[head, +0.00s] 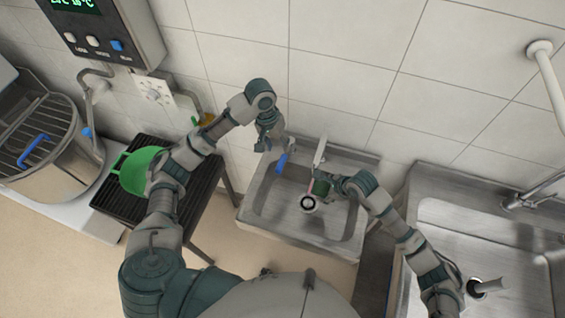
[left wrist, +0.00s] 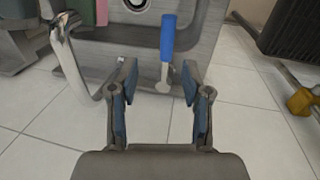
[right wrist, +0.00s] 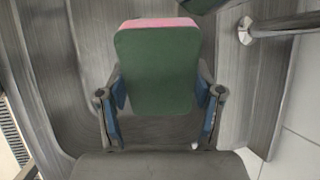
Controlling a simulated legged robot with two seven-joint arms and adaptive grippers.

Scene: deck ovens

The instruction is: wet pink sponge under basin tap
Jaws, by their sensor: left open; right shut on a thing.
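The sponge (right wrist: 158,72) is pink along one edge with a large green face. My right gripper (head: 326,187) is shut on it and holds it over the basin (head: 342,229), close to the tap (head: 320,152). In the left wrist view the sponge (left wrist: 84,10) shows at the top left, beside the metal spout (left wrist: 68,62). My left gripper (left wrist: 157,82) is open at the tap's blue lever (left wrist: 167,36). The lever is just beyond the fingertips, nearer the right finger; I cannot tell whether they touch. No water is visible.
The basin's drain (head: 308,203) lies under the sponge. A larger steel sink (head: 450,215) is at the right. A dark ribbed stand (head: 190,222) with a green bowl (head: 136,173) is at the left, partly behind my left arm. A tiled wall is behind.

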